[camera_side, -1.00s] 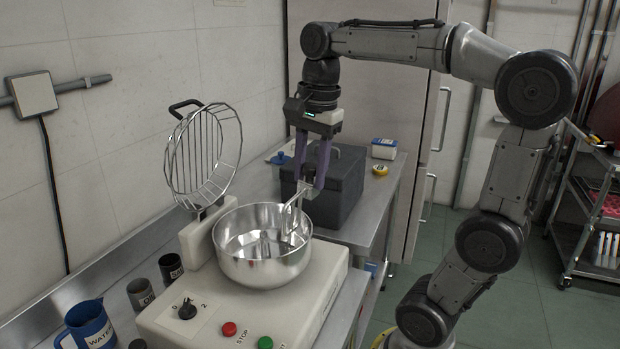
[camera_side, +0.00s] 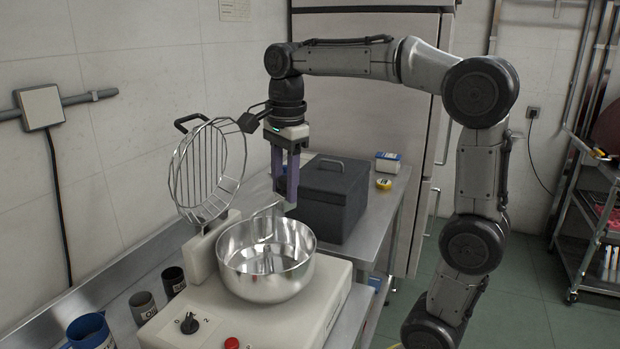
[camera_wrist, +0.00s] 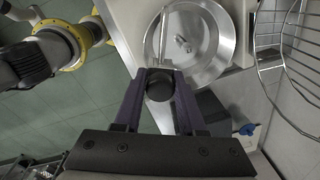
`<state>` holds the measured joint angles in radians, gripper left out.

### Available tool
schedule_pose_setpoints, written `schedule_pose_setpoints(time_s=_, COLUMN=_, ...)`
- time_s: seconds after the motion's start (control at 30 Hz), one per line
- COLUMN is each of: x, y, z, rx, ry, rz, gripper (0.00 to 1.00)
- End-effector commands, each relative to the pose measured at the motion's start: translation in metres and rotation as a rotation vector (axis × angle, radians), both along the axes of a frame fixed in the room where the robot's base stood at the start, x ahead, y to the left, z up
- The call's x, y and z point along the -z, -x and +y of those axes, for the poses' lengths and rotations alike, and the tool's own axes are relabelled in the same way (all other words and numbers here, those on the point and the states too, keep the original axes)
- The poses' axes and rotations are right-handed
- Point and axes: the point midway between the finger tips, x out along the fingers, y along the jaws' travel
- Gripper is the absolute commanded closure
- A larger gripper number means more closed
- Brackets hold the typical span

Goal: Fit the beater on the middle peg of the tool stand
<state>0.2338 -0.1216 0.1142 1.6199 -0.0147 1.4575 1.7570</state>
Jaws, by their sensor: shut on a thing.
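My gripper (camera_side: 286,192) has its purple fingers pointing down above the back right rim of the steel mixing bowl (camera_side: 245,272). It is shut on the beater, whose thin metal part (camera_side: 266,209) reaches out to the left over the bowl. In the wrist view, a dark round end (camera_wrist: 160,88) sits between the fingers and a slim metal rod (camera_wrist: 163,38) extends over the bowl (camera_wrist: 212,65). The beater's full shape is hard to make out. A short peg stands up inside the bowl. I cannot make out the tool stand in these views.
A wire guard (camera_side: 207,170) stands raised behind the bowl, close left of my gripper. A dark lidded box (camera_side: 325,200) stands just right. Dark cups (camera_side: 143,307) and a blue jug (camera_side: 90,330) are at the front left. A strip of steel table (camera_side: 385,215) is clear right of the box.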

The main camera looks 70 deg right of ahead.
Motion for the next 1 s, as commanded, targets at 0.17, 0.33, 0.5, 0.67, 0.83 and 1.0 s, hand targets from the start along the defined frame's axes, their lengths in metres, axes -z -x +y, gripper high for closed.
schedule_pose_setpoints(time_s=0.17, x=0.036, y=-0.048, z=0.042, rx=0.000, ry=-0.004, rz=0.015, gripper=1.00)
schedule_pose_setpoints(time_s=0.33, x=0.076, y=-0.078, z=0.100, rx=-0.043, ry=-0.007, rz=0.025, gripper=1.00)
schedule_pose_setpoints(time_s=0.5, x=0.117, y=-0.088, z=0.163, rx=-0.124, ry=-0.009, rz=0.035, gripper=1.00)
schedule_pose_setpoints(time_s=0.67, x=0.153, y=-0.079, z=0.219, rx=-0.234, ry=-0.010, rz=0.043, gripper=1.00)
schedule_pose_setpoints(time_s=0.83, x=0.177, y=-0.062, z=0.257, rx=-0.339, ry=-0.012, rz=0.050, gripper=1.00)
schedule_pose_setpoints(time_s=1.0, x=0.187, y=-0.051, z=0.277, rx=-0.397, ry=-0.012, rz=0.056, gripper=1.00)
